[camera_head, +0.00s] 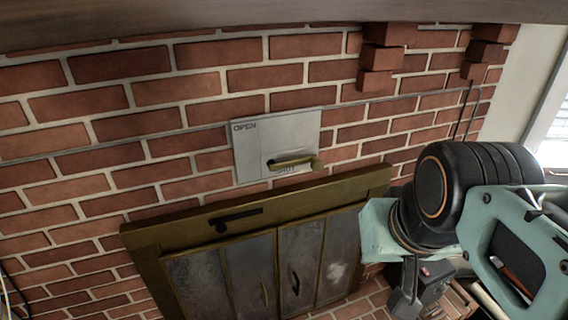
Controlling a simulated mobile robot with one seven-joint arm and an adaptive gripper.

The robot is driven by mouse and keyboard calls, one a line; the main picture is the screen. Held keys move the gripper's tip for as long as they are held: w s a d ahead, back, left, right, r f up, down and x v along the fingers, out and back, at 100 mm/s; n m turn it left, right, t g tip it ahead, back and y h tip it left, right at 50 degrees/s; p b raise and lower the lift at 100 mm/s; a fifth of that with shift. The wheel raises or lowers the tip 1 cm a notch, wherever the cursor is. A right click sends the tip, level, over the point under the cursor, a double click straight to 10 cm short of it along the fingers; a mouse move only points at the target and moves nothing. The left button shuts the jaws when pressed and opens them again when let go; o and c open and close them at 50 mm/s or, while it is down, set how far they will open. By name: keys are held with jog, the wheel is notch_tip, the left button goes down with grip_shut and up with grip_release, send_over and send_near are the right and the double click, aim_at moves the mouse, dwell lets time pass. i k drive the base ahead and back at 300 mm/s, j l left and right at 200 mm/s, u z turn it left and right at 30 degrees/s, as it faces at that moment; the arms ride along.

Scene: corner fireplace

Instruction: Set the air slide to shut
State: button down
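Low on the brick wall, a brass frame (155,240) surrounds dark glass fireplace doors. A short black slide (237,217) with a knob at its left end sits on the frame's top bar. Above it, a pale metal plate (290,130) reads OPEN at its upper left and has lettering that looks like SHUT lower down. A brass handle (295,162) sticks out by that lower lettering, pointing right. I cannot tell which of these is the air slide. My arm is at the right, apart from both. Dark parts (405,290) below it may be my gripper; its fingers are unclear.
A wooden mantel (250,18) runs along the top. Brick corbels (380,60) stick out below it. Door handles (294,284) stand out from the glass. A thin rod or cable (465,110) runs along the wall. The wall left of the plate is clear.

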aim_at(221, 227)
jog(key=u, duration=1)
